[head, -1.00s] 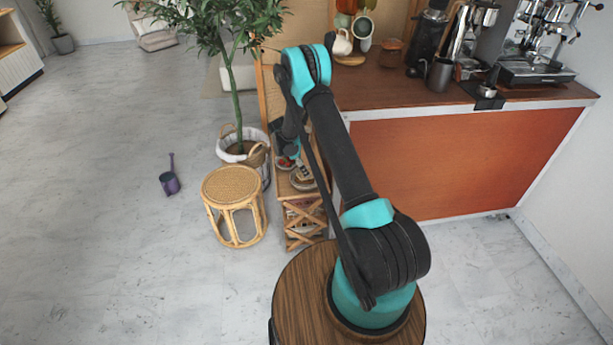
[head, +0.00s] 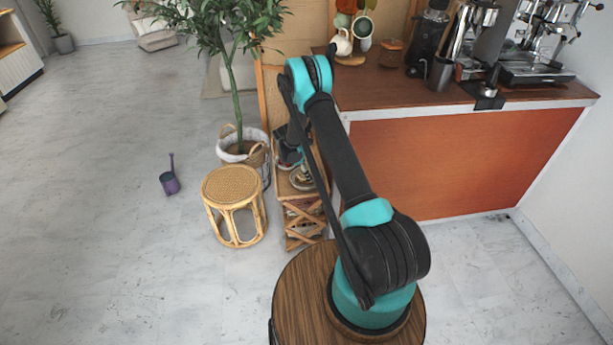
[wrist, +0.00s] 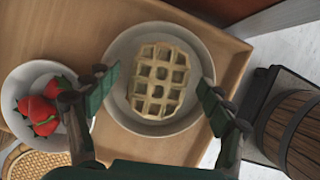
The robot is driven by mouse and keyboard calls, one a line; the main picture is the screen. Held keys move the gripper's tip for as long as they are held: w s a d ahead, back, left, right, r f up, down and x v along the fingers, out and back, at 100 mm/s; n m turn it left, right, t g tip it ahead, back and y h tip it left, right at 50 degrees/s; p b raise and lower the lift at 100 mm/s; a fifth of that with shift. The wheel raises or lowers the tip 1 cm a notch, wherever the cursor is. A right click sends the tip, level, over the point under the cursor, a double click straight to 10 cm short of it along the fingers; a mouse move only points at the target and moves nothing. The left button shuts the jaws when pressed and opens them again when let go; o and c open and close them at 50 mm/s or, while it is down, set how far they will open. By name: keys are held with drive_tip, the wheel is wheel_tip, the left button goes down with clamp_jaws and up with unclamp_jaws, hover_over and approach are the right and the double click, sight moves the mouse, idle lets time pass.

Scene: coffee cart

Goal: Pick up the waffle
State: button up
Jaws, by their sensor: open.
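The waffle (wrist: 159,80) is pale, oval and gridded. It lies in a round light bowl (wrist: 122,58) in the wrist view. My gripper (wrist: 158,92) is open, with one dark green finger on each side of the waffle and a gap between each finger and the waffle. The fingers overlap the bowl's left and right sides in the picture; I cannot tell their exact height. In the head view, the bowl (head: 297,184) shows partly on a small wooden shelf stand (head: 288,203), with my gripper and arm above it. The waffle is hard to make out there.
A second bowl (wrist: 14,82) with strawberries (wrist: 40,112) stands left of the waffle bowl. A rattan stool (head: 233,187) and a potted tree (head: 236,145) are left of the stand. The wooden counter (head: 395,90) with coffee machines is close on the right. Floor at left is open.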

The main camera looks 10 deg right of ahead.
drive_tip(key=shift+c, duration=0.5)
drive_tip(key=c, duration=1.2)
drive_tip(key=shift+o, duration=0.2)
